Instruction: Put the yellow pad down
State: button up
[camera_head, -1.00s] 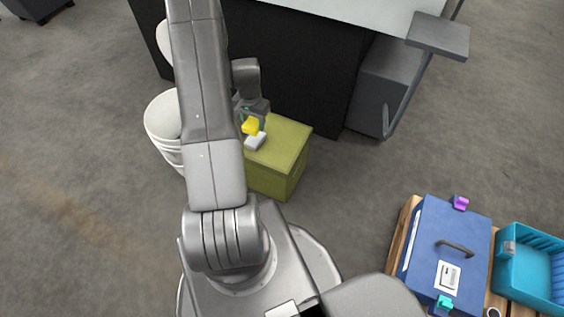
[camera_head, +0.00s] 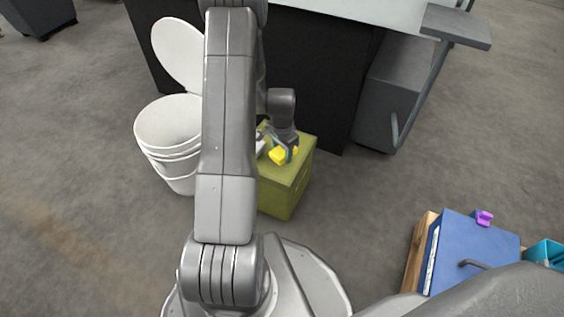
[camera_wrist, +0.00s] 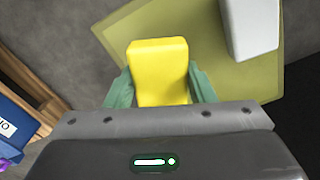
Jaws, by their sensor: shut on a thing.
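The yellow pad (camera_head: 278,156) is a small block held between the fingers of my gripper (camera_head: 285,150). In the wrist view the yellow pad (camera_wrist: 158,70) sits between the two green fingertips (camera_wrist: 160,88), one on each side. It is over the top of an olive-green box (camera_head: 293,172). I cannot tell whether the pad touches the box top. A white block (camera_wrist: 250,28) lies on the box top, apart from the pad. In the head view the white block (camera_head: 260,146) is partly hidden by my arm.
A white bucket (camera_head: 165,125) with its lid raised stands left of the box. A dark counter (camera_head: 315,70) stands behind it. A blue case (camera_head: 468,250) with a purple piece (camera_head: 484,218) is at lower right. The box top (camera_wrist: 115,32) has bare room around the pad.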

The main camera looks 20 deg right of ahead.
aim_at(282, 158)
jog(key=shift+f+b, duration=0.7)
jog(key=shift+f, duration=1.35)
jog(key=shift+f, duration=0.15)
jog(key=o, duration=1)
jog(key=shift+o, duration=0.2)
notch_tip(282, 158, up, 12)
jog(key=p, duration=0.5)
jog(key=shift+r, duration=0.2)
jog(key=shift+f, duration=0.15)
